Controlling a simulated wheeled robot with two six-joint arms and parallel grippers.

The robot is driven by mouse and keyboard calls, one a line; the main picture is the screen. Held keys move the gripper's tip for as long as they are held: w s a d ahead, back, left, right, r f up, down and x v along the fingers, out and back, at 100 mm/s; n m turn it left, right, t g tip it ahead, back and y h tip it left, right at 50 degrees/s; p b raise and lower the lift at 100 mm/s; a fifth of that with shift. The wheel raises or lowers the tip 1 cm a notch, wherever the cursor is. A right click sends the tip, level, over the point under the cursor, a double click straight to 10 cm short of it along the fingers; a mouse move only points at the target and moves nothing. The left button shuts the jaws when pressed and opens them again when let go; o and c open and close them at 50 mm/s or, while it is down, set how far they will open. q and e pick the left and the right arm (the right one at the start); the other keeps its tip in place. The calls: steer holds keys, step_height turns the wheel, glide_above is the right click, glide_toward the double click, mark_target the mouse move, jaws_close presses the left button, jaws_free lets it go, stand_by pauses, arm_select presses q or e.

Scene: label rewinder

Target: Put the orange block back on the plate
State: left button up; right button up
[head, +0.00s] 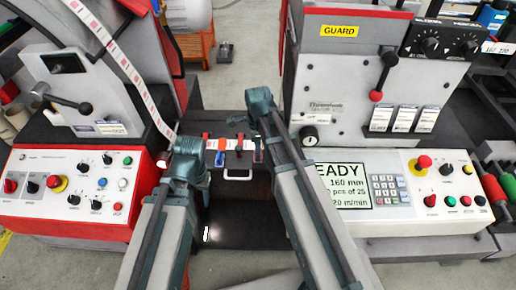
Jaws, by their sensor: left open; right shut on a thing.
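A small orange-red piece (240,139), which looks like the orange block, stands upright in the middle, between the two machines. My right gripper (241,130) is just above it and looks shut on it, though the wrist hides part of the grip. A narrow pale strip (229,144), perhaps the plate, lies under and beside it. I cannot tell whether the block touches it. My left gripper (211,148) is open at the left end of the strip. A second red-orange piece (205,137) and a blue piece (220,158) show close to its fingers.
A white handle (238,177) sticks out below the strip, over a dark front. The right machine has a panel with a display (340,185) and buttons. A white label web (125,62) runs down from the upper left.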

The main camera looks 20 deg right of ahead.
steer(key=shift+f, duration=0.3)
steer(key=shift+f+b, duration=0.65)
steer(key=shift+b, duration=0.25)
steer(key=shift+f, duration=0.15)
steer(key=shift+f+b, duration=0.3)
steer(key=shift+b, duration=0.15)
steer(key=o, duration=1.5)
steer(key=shift+r, duration=0.15)
